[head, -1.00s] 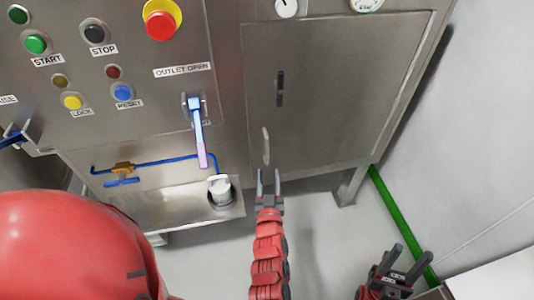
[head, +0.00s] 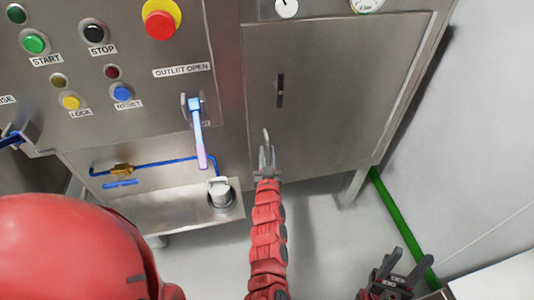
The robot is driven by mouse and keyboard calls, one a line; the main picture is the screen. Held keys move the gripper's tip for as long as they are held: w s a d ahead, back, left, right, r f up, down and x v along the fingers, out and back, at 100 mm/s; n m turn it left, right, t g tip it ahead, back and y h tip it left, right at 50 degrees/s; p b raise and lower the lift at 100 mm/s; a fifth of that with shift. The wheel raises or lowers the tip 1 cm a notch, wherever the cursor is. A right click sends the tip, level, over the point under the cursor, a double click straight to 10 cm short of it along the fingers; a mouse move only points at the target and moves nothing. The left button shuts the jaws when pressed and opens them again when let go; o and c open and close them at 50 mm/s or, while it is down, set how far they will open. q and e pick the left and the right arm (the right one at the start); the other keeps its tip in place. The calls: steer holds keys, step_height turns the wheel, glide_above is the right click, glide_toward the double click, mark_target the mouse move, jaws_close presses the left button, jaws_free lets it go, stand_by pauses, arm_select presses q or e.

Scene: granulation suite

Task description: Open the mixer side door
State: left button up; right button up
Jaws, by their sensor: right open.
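The mixer side door (head: 340,100) is a grey steel panel on the right part of the machine and looks closed. A slim upright metal handle (head: 266,136) sits near its lower left edge, and a dark latch (head: 281,90) sits above. My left gripper (head: 267,155) is at the lower part of the metal handle, its fingers overlapping it from below. I cannot tell whether the fingers touch or grip it. My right gripper (head: 410,262) is open and empty at the lower right, away from the door.
A control panel with buttons, a red emergency stop (head: 160,25) and a blue-to-pink outlet lever (head: 199,135) is to the left. A steel tray ledge (head: 185,215) holds a white container (head: 220,192). A green floor strip (head: 400,220) and white wall are at right.

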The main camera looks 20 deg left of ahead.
arm_select(q)
jaws_close()
stand_by(1.1)
